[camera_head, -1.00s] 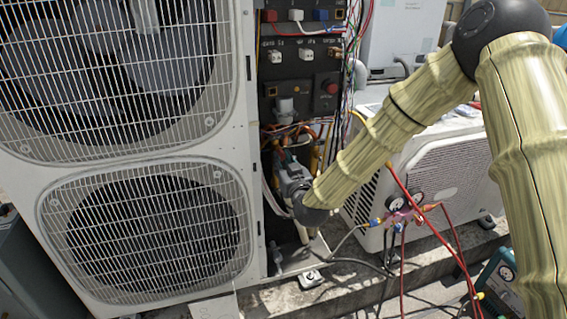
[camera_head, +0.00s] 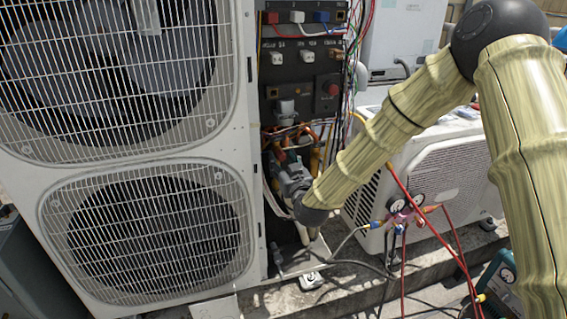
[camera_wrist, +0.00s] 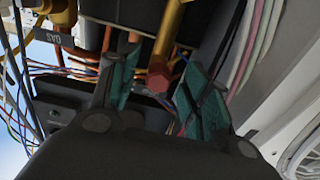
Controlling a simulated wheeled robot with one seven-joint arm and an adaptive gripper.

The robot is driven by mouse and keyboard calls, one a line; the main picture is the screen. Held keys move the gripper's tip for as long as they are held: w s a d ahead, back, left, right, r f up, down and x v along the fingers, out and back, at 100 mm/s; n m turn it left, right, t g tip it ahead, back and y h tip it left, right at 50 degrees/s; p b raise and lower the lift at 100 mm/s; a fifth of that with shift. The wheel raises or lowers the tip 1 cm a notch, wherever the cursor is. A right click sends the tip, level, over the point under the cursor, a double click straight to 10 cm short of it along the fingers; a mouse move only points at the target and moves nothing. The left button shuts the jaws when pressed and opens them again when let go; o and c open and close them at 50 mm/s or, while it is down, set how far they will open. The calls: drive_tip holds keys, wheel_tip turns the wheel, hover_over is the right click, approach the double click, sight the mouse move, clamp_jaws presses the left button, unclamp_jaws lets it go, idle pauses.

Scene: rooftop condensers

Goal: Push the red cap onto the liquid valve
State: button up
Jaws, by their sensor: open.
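In the wrist view my gripper (camera_wrist: 157,72) is open, with a teal finger pad on each side. A dull red hexagonal cap (camera_wrist: 158,80) shows between the fingers, at the end of a gold-coloured pipe or valve stem (camera_wrist: 168,40). It looks nearer to the right finger, and I see clear space to the left finger. I cannot tell whether the cap is seated or only lined up with the stem. In the head view my gripper (camera_head: 284,160) is inside the condenser's open service bay, and the cap cannot be made out there.
A tag reading GAS (camera_wrist: 53,48) and a brass fitting (camera_wrist: 62,12) are at the upper left of the wrist view. Loose coloured wires (camera_wrist: 75,72) run behind the fingers. The condenser's white panel (camera_head: 245,120) edges the bay. A gauge manifold (camera_head: 402,210) with hoses stands right.

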drive_tip(key=shift+s, duration=0.1)
drive_tip(key=v, duration=1.1)
drive_tip(key=s+d+f+m+g+h, duration=0.1)
drive_tip(key=s+d+f+g, duration=0.3)
drive_tip(key=f, duration=0.5)
drive_tip(key=s+d+f+g+h, duration=0.1)
drive_tip(key=s+f, duration=0.5)
drive_tip(key=f, duration=0.3)
drive_tip(key=s+d+f+m+g, duration=0.1)
drive_tip(key=s+d+f+g, duration=0.2)
drive_tip(key=s+f, duration=0.5)
drive_tip(key=s+d+f+m+g+h, duration=0.1)
drive_tip(key=s+d+f+g, duration=0.3)
drive_tip(key=s, duration=0.5)
drive_tip(key=s+d+f+g+h, duration=0.1)
drive_tip(key=s+d+f+g, duration=0.1)
drive_tip(key=s+d+f, duration=0.4)
drive_tip(key=s+d+f+m+g+h, duration=0.1)
drive_tip(key=s+d+f+g, duration=0.15)
drive_tip(key=s+f, duration=0.6)
wheel_tip(320, 180, up, 26)
drive_tip(key=s+p, duration=0.2)
drive_tip(key=p, duration=2.2)
drive_tip(key=shift+s+a+r+g+h, duration=0.15)
drive_tip(key=shift+r+g+h, duration=0.05)
drive_tip(key=shift+g+h, duration=0.15)
